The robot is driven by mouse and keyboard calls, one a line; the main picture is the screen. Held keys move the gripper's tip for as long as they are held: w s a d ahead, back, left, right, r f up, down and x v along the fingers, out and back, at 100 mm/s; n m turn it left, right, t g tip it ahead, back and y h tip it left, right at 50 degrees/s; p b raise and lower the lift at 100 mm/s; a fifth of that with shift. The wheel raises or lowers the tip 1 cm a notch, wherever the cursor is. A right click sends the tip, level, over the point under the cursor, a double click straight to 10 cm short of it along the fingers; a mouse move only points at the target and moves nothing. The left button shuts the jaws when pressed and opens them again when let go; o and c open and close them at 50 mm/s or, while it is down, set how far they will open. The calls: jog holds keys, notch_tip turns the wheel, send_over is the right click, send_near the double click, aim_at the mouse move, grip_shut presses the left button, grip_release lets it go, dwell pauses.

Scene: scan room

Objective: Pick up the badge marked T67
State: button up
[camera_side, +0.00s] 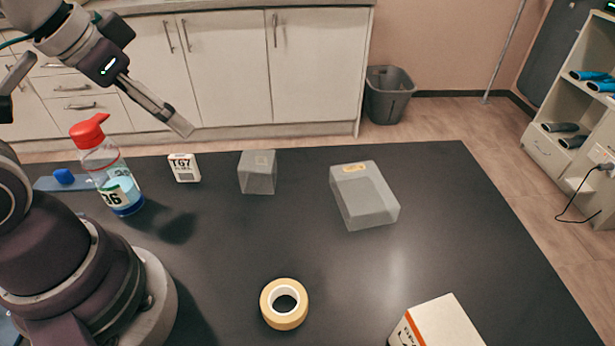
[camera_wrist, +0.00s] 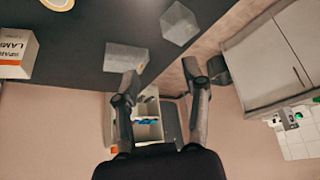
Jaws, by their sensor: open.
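The badge marked T67 (camera_side: 184,168) is a small white block with black lettering. It stands on the dark table near its back edge, between the bottle and a grey cube. In the side view my gripper (camera_side: 182,125) is in the air above the back of the table, higher in the picture than the badge and apart from it. In the wrist view my gripper (camera_wrist: 160,76) has its two fingers spread with nothing between them. The badge does not show in the wrist view.
A bottle with a red cap (camera_side: 109,174) stands left of the badge. The grey translucent cube (camera_side: 257,172) is close on its right. A grey box (camera_side: 364,196), a tape roll (camera_side: 284,304) and a lamp carton (camera_side: 437,325) are farther off. The table's middle is clear.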

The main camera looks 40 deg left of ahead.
jog(key=w+a+f+m+g, duration=0.3)
jog(key=w+a+f+m, duration=0.15)
jog(key=a, duration=0.35)
jog(key=m+g, duration=0.2)
jog(key=m, duration=0.3)
send_over(189, 180)
jog(key=f, duration=0.4)
jog(key=shift+w+f, duration=0.25)
jog(key=shift+f, duration=0.05)
jog(key=shift+g, duration=0.3)
jog(key=f, duration=1.1)
jog(key=shift+s+a+f, duration=0.1)
jog(key=shift+a, duration=0.25)
grip_shut()
